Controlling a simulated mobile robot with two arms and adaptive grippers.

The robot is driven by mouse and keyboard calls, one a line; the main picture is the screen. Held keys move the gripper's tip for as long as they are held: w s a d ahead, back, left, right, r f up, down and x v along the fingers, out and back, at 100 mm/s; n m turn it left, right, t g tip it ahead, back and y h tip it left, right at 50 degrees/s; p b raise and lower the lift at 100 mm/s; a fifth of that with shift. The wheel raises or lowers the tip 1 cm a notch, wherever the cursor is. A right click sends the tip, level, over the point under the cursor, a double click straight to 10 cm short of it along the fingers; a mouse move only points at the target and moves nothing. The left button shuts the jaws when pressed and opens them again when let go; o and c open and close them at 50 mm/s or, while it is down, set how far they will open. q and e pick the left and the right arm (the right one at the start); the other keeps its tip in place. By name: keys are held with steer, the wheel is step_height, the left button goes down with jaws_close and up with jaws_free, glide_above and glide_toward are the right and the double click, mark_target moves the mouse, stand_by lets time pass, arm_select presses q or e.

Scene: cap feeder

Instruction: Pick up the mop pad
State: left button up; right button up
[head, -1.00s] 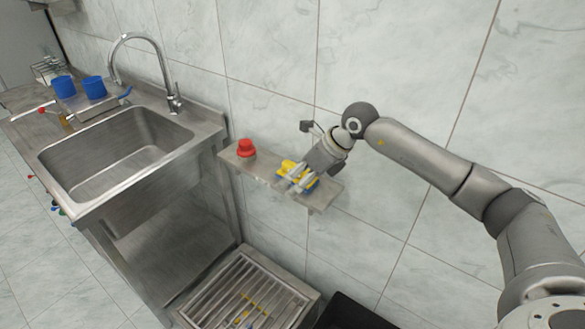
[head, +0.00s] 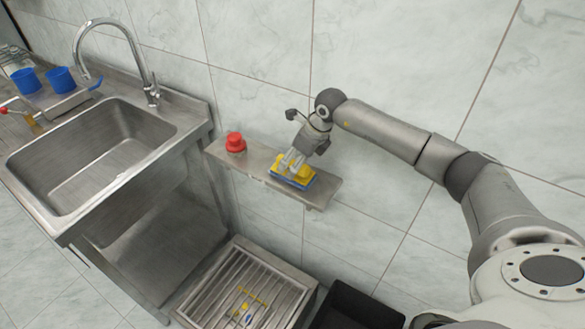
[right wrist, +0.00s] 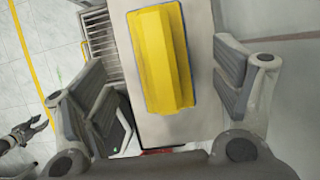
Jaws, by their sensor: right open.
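The mop pad is a yellow block on a blue base (head: 299,180), lying on a narrow metal wall shelf (head: 325,190). My right gripper (head: 290,164) is just above the pad, pointing down at it. In the right wrist view the pad (right wrist: 160,60) lies lengthwise between the two spread fingers (right wrist: 172,92), with a gap on both sides. The right gripper is open and holds nothing. A small grey gripper shape, which looks like my left gripper (right wrist: 24,134), shows at the left edge of the right wrist view; its jaw state is unclear.
A red knob-shaped object (head: 235,143) stands on the shelf's left end. A steel sink (head: 95,150) with a tall faucet is at left, with blue cups (head: 60,80) behind it. A slatted metal tray (head: 250,290) and a black bin (head: 350,308) are below. The tiled wall is close behind.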

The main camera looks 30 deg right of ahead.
steer(key=x, duration=0.3)
steer(key=shift+p, duration=0.4)
steer(key=shift+f, duration=0.2)
steer(key=shift+w, duration=0.1)
steer(key=c, duration=1.2)
arm_select(q)
steer(key=shift+w+r, duration=0.75)
steer(key=shift+w, duration=0.15)
arm_select(e)
steer(key=shift+o, duration=0.2)
arm_select(q)
steer(key=shift+w+d+f, duration=0.1)
steer(key=shift+w, duration=0.05)
arm_select(e)
steer(key=shift+r, duration=0.1)
